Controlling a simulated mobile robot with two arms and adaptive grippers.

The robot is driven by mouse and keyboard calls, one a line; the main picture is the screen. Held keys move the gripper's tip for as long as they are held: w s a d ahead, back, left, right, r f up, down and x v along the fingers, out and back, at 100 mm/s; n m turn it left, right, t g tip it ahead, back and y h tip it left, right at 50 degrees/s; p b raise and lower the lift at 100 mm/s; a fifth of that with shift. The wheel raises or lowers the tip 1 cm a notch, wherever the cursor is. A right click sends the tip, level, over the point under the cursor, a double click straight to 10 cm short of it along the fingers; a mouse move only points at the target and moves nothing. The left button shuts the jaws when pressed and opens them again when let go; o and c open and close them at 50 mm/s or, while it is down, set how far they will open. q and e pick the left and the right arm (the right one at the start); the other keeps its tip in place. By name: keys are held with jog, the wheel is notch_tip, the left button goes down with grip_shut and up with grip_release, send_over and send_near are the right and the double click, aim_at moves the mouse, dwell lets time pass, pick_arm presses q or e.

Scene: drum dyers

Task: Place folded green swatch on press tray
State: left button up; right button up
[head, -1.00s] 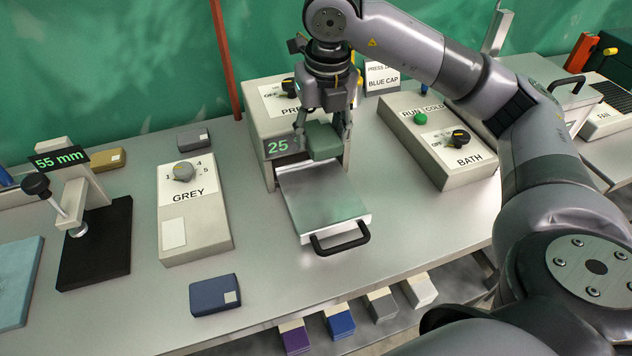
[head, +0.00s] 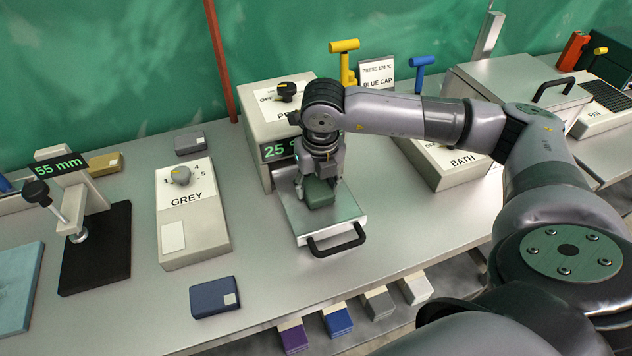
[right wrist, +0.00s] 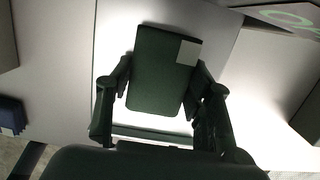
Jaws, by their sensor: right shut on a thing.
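The folded green swatch (head: 319,194) is a small dark green block with a pale label, which shows in the right wrist view (right wrist: 158,80). My right gripper (head: 319,184) points down and is shut on its two sides, with a finger on each side in the right wrist view (right wrist: 164,82). The press tray (head: 346,212) is a flat metal plate with a black front handle, pulled out of the press. The swatch is over the middle of the tray. I cannot tell whether it touches the plate. My left gripper is not in view.
The press (head: 262,112) stands behind the tray with a green "25" display. A GREY dosing box (head: 205,235) is to the left, and a blue swatch (head: 215,297) lies in front of it. The BATH box (head: 440,172) is to the right. Bench between them is clear.

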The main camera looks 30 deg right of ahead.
aim_at(319, 191)
jog(key=shift+f, duration=0.15)
jog(key=o, duration=1.1)
jog(key=shift+r, duration=0.3)
jog(key=r, duration=0.4)
jog(key=s+r+b, duration=0.1)
jog(key=r, duration=0.2)
jog(key=r+b, duration=0.1)
jog(key=r, duration=0.3)
jog(key=shift+s+a+r, duration=0.25)
jog(key=shift+s+r, duration=0.1)
jog(key=shift+s, duration=0.05)
